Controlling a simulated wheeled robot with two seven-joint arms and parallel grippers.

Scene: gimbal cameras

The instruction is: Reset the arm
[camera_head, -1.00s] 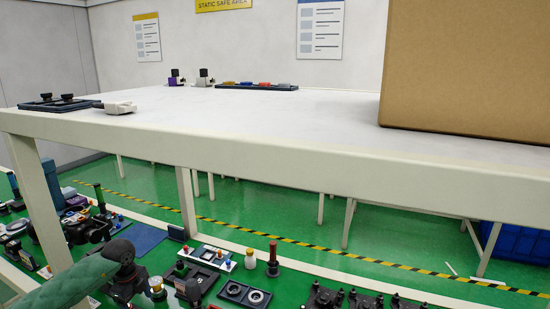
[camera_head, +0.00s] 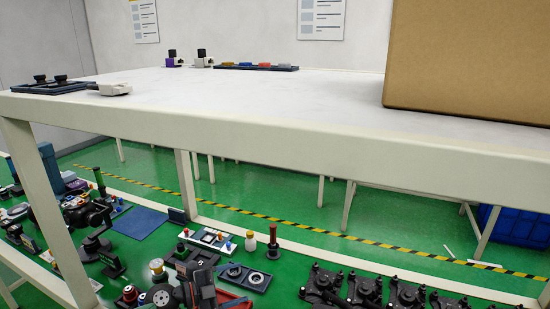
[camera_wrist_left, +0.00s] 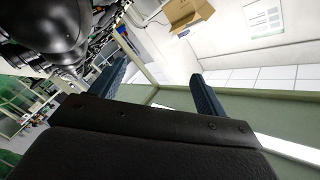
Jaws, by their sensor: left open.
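My left gripper (camera_wrist_left: 158,76) shows in the left wrist view with its two dark blue fingers apart and nothing between them. Behind the gap is the pale edge of a table or frame. In the head view, a dark shape (camera_head: 200,285) low in the middle left, below the tabletop edge, looks like part of the left arm or gripper, but it blends with the parts behind it. My right gripper does not show in the head view.
A white table (camera_head: 300,118) spans the head view. A large cardboard box (camera_head: 465,60) stands on its right. A dark tray (camera_head: 55,88) and a white device (camera_head: 110,89) lie at left. Below are crowded parts, including a blue mat (camera_head: 139,222), and a blue crate (camera_head: 515,225).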

